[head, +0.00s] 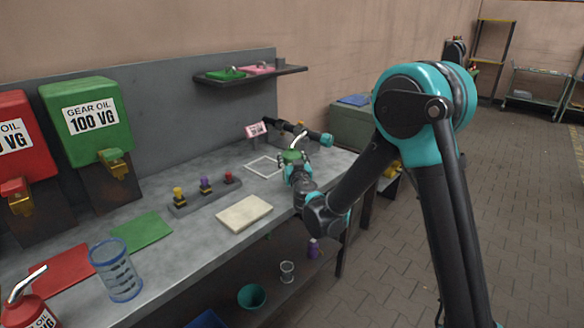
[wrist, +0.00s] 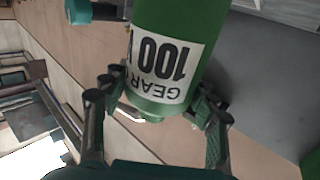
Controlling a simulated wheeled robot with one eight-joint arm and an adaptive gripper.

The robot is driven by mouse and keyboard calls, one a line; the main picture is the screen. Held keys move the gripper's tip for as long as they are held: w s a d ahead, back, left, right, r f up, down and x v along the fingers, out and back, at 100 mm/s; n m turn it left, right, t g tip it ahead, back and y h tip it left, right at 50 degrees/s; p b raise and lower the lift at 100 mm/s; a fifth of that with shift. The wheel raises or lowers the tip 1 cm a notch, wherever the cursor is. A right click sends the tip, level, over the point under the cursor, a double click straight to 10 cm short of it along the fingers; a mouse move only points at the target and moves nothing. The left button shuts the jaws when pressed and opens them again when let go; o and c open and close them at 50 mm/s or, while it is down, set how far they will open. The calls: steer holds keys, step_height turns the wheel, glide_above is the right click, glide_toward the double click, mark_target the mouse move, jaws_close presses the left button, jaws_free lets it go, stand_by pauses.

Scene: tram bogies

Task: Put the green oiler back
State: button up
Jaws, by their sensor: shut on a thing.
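My gripper (head: 294,168) is shut on the green oiler (head: 291,156) above the far right part of the bench. In the wrist view the oiler (wrist: 182,18) fills the space between the fingers (wrist: 155,108), and its white label reads upside down. In the head view its pale spout points up, and my gripper hides much of its body. A green mat (head: 142,232) lies bare on the bench under the green gear oil tank (head: 98,118). A red oiler (head: 30,306) stands at the near left, by a red mat (head: 64,268).
A white square outline (head: 250,168) is left of my gripper. A wall shelf (head: 250,76) overhangs the back.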

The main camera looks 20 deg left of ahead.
steer(key=shift+f, duration=1.8)
steer(key=shift+f, duration=0.1)
steer(key=o, duration=1.6)
steer(key=shift+c, duration=0.2)
